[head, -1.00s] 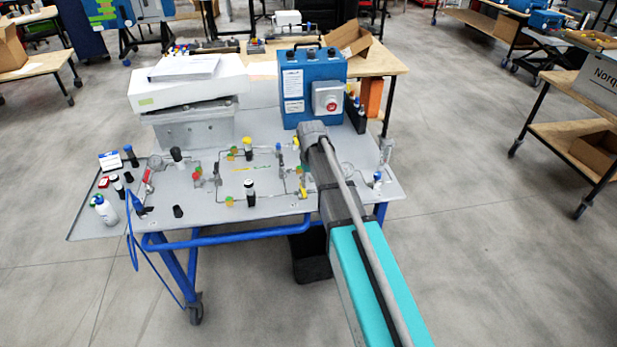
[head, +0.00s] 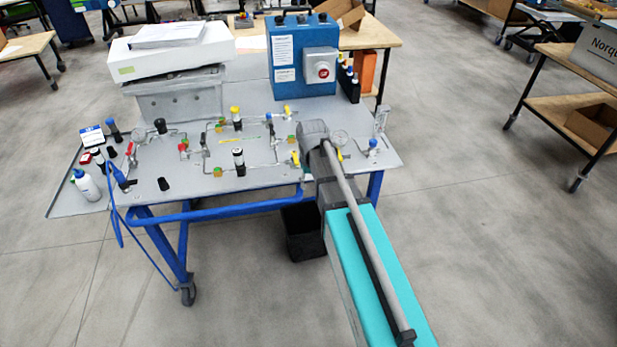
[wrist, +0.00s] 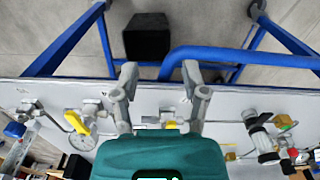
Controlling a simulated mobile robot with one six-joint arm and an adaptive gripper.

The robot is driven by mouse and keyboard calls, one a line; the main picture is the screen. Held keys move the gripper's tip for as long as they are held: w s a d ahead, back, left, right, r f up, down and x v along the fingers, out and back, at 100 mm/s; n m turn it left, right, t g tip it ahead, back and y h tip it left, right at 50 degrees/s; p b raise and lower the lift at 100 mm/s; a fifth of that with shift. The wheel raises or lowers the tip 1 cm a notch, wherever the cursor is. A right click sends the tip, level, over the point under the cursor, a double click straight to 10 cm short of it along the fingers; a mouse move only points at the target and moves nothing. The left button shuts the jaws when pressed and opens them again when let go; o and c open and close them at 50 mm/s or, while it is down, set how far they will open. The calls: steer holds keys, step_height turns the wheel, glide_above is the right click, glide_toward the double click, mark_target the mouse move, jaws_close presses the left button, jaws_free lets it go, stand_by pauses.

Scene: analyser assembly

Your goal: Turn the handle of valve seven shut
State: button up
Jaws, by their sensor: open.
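Valve handles stand on the grey panel table (head: 270,175); no number is legible, so I cannot tell which is valve seven. One yellow handle (head: 295,158) sits just left of my arm's end in the head view. Another yellow handle (head: 339,155) is right of it, below a round gauge; it also shows left in the wrist view (wrist: 77,122). My gripper (wrist: 160,85) is open and empty, its two fingers apart over the table's front edge. A yellow part (wrist: 170,125) shows between the fingers, partly hidden by the gripper body. The arm hides the fingers in the head view.
A gauge (head: 340,137) and blue knob (head: 373,143) lie on the right. Pipes and black-capped fittings (head: 239,161) cover the middle. A blue box (head: 301,60) stands behind. A blue frame rail (wrist: 240,57) runs along the front, with a black bin (wrist: 148,37) below.

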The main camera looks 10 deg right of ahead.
steer(key=s+d+f+m+b, duration=0.1)
steer(key=s+f+b, duration=1.2)
steer(key=f+b, duration=0.1)
steer(key=shift+s+f, duration=0.2)
steer(key=shift+f, duration=0.05)
stand_by(0.3)
steer(key=shift+s+r, duration=0.1)
steer(key=shift+s, duration=0.05)
stand_by(0.3)
step_height(320, 180, up, 17)
steer(key=p, duration=1.7)
